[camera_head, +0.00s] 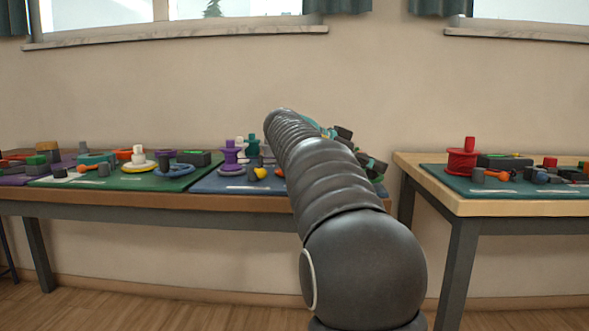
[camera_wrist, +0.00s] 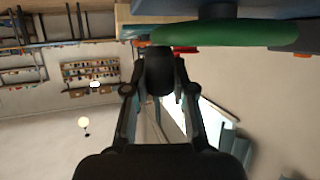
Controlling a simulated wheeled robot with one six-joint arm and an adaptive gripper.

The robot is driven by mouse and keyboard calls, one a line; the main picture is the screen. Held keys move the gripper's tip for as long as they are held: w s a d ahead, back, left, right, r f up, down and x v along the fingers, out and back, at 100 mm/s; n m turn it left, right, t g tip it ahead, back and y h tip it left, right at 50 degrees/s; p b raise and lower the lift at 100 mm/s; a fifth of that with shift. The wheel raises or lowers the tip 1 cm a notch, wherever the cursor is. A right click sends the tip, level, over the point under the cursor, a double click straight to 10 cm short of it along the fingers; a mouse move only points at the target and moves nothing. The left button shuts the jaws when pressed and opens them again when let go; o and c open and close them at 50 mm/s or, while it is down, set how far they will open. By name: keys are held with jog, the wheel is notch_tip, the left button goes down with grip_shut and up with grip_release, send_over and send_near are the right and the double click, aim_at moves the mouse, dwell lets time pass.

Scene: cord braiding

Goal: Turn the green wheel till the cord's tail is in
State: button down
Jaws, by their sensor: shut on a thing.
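The green wheel (camera_wrist: 225,36) shows edge-on across the top right of the wrist view. My gripper (camera_wrist: 160,58) is just below its left part in that picture. Its two fingers are shut on a dark, rounded handle (camera_wrist: 158,76) that stands at the wheel's rim.
The long table (camera_head: 150,212) carries several boards with spools and small parts. A purple spool (camera_head: 232,154) stands left of my arm. A separate table (camera_head: 480,207) at right holds a red spool (camera_head: 462,162). A gap lies between the tables.

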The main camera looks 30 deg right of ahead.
jog(key=shift+w+a+f, duration=0.1)
jog(key=shift+w+a, duration=0.15)
jog(key=shift+a, duration=0.5)
jog(key=shift+f+b, duration=0.15)
jog(key=shift+b, duration=0.5)
